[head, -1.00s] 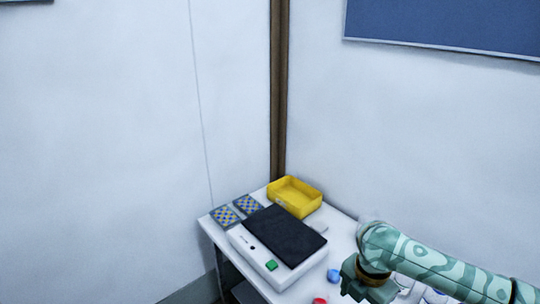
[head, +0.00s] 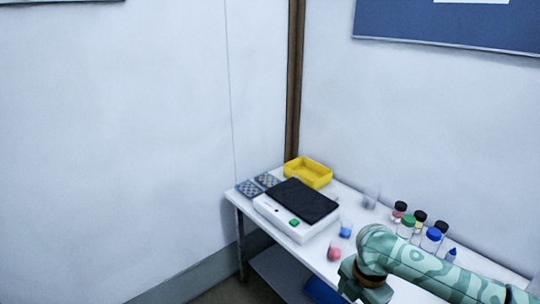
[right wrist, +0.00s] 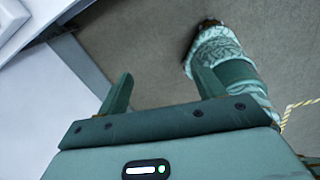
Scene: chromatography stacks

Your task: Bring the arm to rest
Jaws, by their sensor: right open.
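My right arm (head: 425,268), pale green with a leaf-like pattern, comes in from the right in the head view and bends down over the front edge of the white bench (head: 372,212). Its gripper (right wrist: 166,86) shows in the right wrist view with two green fingers spread apart and nothing between them. Below the fingers is grey floor, with a patterned green part of my own body beyond. In the head view the fingertips are cut off or hidden at the bottom edge. My left gripper is not in view.
The bench holds a white device with a black top (head: 303,198), a yellow tray (head: 308,172), two checkered blocks, and red and blue small items. Several capped bottles (head: 407,228) stand behind my right arm. A lower shelf (head: 283,273) is under the bench.

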